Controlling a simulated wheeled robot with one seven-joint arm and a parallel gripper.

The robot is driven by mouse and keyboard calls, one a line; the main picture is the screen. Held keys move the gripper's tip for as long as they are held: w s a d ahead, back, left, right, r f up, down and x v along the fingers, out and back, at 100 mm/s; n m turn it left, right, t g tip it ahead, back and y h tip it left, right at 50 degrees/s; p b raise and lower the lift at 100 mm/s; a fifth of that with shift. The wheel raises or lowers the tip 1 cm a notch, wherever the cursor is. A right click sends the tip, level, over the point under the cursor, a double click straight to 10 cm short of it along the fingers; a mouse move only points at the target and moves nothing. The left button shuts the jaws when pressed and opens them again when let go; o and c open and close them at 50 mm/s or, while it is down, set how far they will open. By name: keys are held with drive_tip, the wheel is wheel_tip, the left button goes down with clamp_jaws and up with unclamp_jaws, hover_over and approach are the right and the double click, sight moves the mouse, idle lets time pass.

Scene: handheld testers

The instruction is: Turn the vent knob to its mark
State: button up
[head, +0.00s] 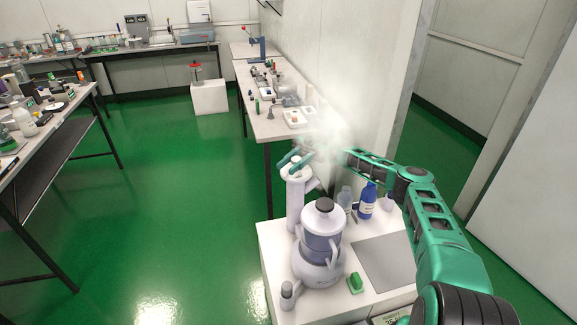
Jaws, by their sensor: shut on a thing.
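A white appliance with a dark-capped jar (323,235) stands on the white-topped bench (275,262). A pale upright column (295,200) rises at its back left. My green arm reaches in from the lower right and bends left, and whitish vapour partly veils its far end. My gripper (297,160) has its teal fingers at the top of the column, shut on what appears to be the vent knob there. The knob is mostly covered by the fingers, and its mark and turn angle cannot be made out.
A small green object (355,283) and a grey-capped bottle (287,296) are near the front. A grey plate (384,262) lies at right. Green floor is open at left.

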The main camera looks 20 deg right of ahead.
drive_tip(key=shift+n+g+h, duration=0.3)
drive_tip(key=shift+g, duration=0.1)
drive_tip(key=o, duration=1)
drive_tip(key=shift+o, duration=0.2)
wheel_tip(320, 180, up, 4)
drive_tip(key=shift+a+r, duration=0.15)
drive_tip(key=shift+r, duration=0.05)
drive_tip(key=s+a+r, duration=0.6)
drive_tip(key=a, duration=0.3)
drive_tip(key=shift+a+r, duration=0.2)
drive_tip(key=shift+r, duration=0.05)
drive_tip(key=shift+s, duration=0.1)
